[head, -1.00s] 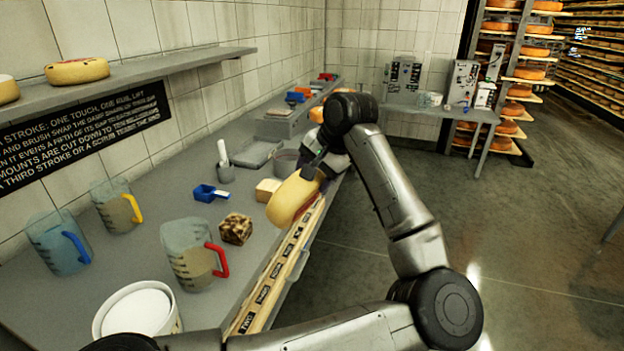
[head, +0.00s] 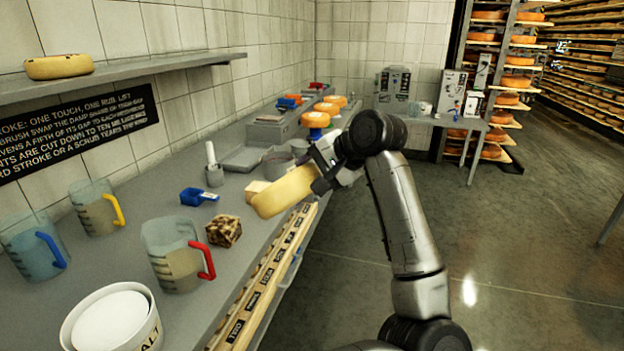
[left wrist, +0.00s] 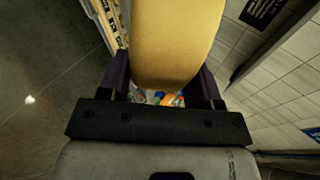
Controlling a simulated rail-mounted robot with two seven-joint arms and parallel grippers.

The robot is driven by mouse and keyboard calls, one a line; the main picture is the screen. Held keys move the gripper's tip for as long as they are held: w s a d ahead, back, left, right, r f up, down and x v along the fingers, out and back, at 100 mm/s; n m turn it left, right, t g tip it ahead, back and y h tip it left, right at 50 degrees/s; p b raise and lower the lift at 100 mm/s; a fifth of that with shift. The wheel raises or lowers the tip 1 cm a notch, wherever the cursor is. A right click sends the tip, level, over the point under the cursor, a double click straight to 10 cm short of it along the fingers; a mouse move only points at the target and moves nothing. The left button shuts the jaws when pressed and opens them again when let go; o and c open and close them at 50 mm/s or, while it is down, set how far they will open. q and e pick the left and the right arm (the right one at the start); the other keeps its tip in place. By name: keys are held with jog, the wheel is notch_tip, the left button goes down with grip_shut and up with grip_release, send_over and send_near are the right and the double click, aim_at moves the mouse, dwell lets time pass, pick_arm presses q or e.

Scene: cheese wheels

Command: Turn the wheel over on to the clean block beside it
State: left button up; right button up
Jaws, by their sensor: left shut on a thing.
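A pale yellow cheese wheel (head: 286,192) is held tilted over the front of the counter in the head view. My left gripper (head: 322,174) is shut on its right-hand rim. In the left wrist view the wheel (left wrist: 176,45) sits between the two dark fingers of my left gripper (left wrist: 165,88). A pale, clean block (head: 257,187) shows behind the wheel and is partly hidden by it; I cannot tell whether they touch. A dark, mottled block (head: 223,231) stands on the counter to the left of the wheel. My right gripper is not in view.
Measuring jugs (head: 178,253), a white tub (head: 112,322) and a blue scoop (head: 198,197) stand on the counter (head: 150,200). A labelled wooden strip (head: 262,281) runs along its front edge. Orange wheels (head: 316,120) lie farther back. The floor to the right is clear.

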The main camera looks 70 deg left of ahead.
pick_arm(q)
jog(key=shift+w+d+f+g+y+b, duration=0.3)
jog(key=shift+g+y+b, duration=0.25)
jog(key=shift+b, duration=0.5)
jog(key=f+g+y+b, duration=0.1)
jog(key=y+b, duration=0.1)
jog(key=b, duration=0.1)
jog(key=shift+d+f+b, duration=0.1)
jog(key=shift+f+b, duration=0.1)
jog(key=shift+b, duration=0.15)
jog(key=shift+w+d+f+g+y+b, duration=0.15)
jog(key=shift+f+g+y+b, duration=0.5)
jog(key=shift+b, duration=0.95)
jog(key=shift+d+f+g+y+b, duration=0.1)
jog(key=shift+f+g+y+b, duration=0.2)
jog(key=shift+g+y+b, duration=0.75)
jog(key=shift+t+b, duration=0.35)
jog(key=shift+b, duration=0.2)
